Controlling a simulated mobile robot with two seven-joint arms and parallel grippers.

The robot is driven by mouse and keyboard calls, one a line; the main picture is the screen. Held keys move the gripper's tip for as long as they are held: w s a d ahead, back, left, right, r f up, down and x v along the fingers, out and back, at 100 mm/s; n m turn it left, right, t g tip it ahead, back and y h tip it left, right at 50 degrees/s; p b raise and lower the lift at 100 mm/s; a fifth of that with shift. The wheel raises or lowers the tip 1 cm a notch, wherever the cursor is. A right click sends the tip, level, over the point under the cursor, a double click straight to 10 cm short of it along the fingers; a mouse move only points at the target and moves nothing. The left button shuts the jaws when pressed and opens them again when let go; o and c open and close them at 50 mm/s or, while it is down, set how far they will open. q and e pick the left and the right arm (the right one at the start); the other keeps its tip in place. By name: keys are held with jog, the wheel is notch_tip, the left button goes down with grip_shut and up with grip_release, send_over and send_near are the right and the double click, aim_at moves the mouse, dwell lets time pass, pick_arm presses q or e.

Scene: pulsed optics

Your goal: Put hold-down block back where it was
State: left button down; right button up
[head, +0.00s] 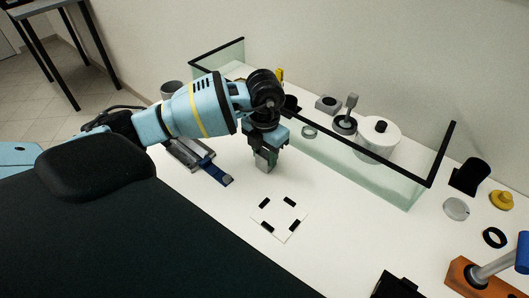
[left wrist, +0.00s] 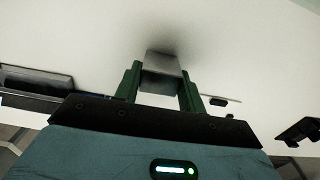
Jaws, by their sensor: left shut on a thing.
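My left gripper (head: 268,158) points down over the white table and is shut on a grey block, which I take to be the hold-down block (head: 261,166). In the left wrist view the block (left wrist: 162,73) sits between the two green fingers of the gripper (left wrist: 160,88), its grey end sticking out past them. A soft shadow lies beyond it; I cannot tell whether it touches the table. A white square marked with black corner pieces (head: 280,217) lies in front of the gripper, empty. My right gripper is not in view.
A glass screen with black edging (head: 350,155) runs behind the gripper, with a white pot (head: 378,142) beyond it. A grey-and-blue tool (head: 200,160) lies left. An orange-based lever (head: 475,272) and a black object (head: 400,286) stand at front right.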

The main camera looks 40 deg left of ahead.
aim_at(264, 153)
pick_arm(q)
jog(key=c, duration=0.8)
grip_release()
jog(key=shift+f, duration=0.15)
jog(key=shift+c, duration=0.2)
notch_tip(264, 153, up, 12)
jog(key=shift+r, duration=0.2)
